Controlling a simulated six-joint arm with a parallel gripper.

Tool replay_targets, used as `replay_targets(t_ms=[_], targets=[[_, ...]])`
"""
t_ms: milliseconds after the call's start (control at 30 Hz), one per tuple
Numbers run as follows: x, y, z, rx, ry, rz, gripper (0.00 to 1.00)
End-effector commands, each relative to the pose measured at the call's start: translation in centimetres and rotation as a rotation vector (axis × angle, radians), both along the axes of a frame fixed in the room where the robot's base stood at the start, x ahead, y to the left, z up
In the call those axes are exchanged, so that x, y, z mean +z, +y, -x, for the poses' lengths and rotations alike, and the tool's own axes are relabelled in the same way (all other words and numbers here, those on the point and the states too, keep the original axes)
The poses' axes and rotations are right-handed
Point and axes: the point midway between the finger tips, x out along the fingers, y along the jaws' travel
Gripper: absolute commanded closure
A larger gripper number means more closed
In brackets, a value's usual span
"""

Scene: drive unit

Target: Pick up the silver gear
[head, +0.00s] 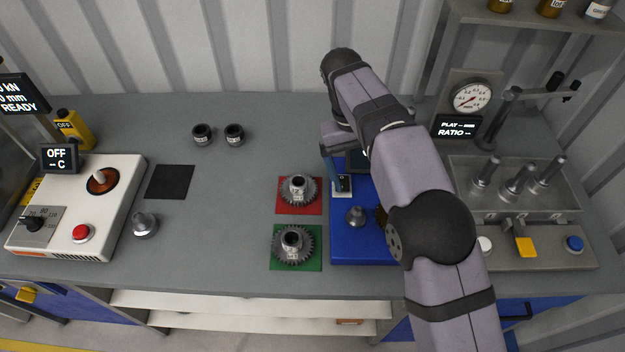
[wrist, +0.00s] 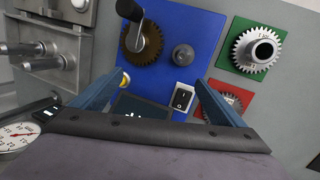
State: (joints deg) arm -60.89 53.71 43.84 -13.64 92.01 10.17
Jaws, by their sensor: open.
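Two silver gears show in the head view. One gear (head: 298,188) sits on a red pad (head: 285,208), and a larger-looking gear (head: 292,243) sits on a green pad (head: 315,264). In the wrist view the gear on green (wrist: 257,48) is clear at upper right, while the gear on red (wrist: 232,101) is partly hidden by a finger. My gripper (wrist: 161,78) is open and empty above the blue unit (wrist: 203,42), left of both gears in the wrist view. In the head view my gripper (head: 338,168) is mostly hidden by my arm.
The blue unit carries a brown gear (wrist: 142,45), a grey knob (wrist: 183,55) and a rocker switch (wrist: 183,97). A fixture with upright pins (head: 518,182) stands right. Two dark rings (head: 202,135) and a heater box (head: 82,200) are left. The bench between is mostly clear.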

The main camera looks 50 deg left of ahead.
Motion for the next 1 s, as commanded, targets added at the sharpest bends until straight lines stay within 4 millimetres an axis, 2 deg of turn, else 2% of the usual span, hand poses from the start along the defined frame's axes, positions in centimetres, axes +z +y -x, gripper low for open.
replay_targets(t_ms=[33,100,200,300,400,567,1000], targets=[[-1.0,2.9,1.1,-0.034,-0.012,-0.056,0.07],[-2.1,6.2,2.4,-0.096,-0.02,-0.136,0.07],[-3.3,9.9,4.4,-0.172,-0.02,-0.23,0.07],[-4.1,12.5,5.9,-0.231,-0.013,-0.297,0.07],[-4.6,14.0,7.0,-0.268,-0.005,-0.339,0.07],[-4.8,14.8,7.6,-0.293,0.0,-0.363,0.07],[-6.9,14.8,7.2,-0.29,-0.001,-0.36,0.07]])
